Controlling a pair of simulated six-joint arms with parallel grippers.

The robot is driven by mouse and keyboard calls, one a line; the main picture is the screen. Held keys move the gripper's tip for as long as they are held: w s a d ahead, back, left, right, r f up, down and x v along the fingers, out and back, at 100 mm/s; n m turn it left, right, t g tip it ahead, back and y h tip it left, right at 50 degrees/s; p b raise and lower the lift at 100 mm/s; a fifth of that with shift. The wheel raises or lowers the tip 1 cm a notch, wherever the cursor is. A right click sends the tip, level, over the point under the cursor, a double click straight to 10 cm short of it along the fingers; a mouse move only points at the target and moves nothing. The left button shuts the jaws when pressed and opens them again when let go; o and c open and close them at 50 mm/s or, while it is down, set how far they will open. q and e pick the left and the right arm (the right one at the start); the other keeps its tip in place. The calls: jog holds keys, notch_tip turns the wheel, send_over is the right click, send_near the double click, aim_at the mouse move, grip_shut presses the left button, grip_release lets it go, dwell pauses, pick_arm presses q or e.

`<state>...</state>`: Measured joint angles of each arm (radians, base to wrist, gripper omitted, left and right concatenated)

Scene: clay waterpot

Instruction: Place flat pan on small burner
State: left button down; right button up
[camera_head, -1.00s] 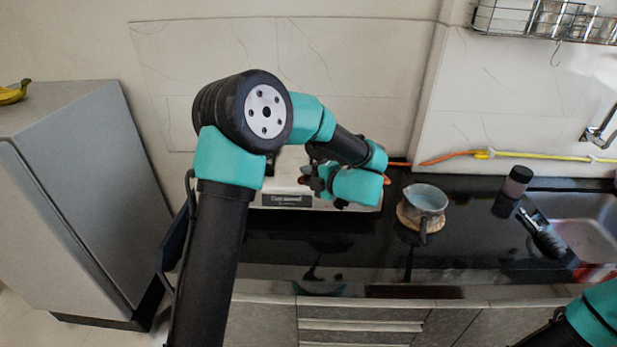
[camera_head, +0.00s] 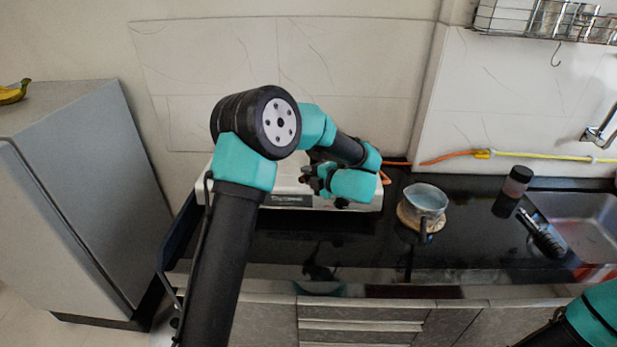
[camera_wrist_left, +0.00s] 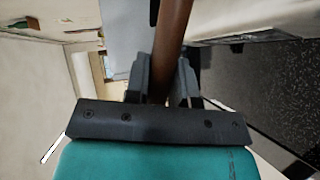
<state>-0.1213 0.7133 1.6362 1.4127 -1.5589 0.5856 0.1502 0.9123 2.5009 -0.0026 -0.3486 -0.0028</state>
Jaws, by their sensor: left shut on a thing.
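My left gripper (camera_head: 312,180) is over the white stove (camera_head: 362,202) at the back of the counter. In the left wrist view, its fingers (camera_wrist_left: 162,92) are shut on a brown rod-like handle (camera_wrist_left: 173,40), which runs up out of the frame. It looks like the flat pan's handle, but no pan body can be made out in either view. My left arm covers most of the stove top, so the small burner is hidden. My right gripper is out of view; only part of that arm shows at the lower right.
A dark-capped bottle (camera_head: 515,183), a black item (camera_head: 543,235) and the sink (camera_head: 590,225) are farther right. The black counter (camera_head: 350,257) in front of the stove is clear.

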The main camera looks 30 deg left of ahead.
pick_arm(q)
jog(key=shift+f, duration=0.4)
jog(key=c, duration=1)
grip_release()
jog(key=shift+f, duration=0.1)
jog(key=shift+o, duration=0.2)
jog(key=shift+d+r, duration=0.15)
jog(key=shift+r, duration=0.05)
jog(key=v, duration=1.1)
jog(key=shift+s+d, duration=0.2)
jog(key=shift+d, duration=0.15)
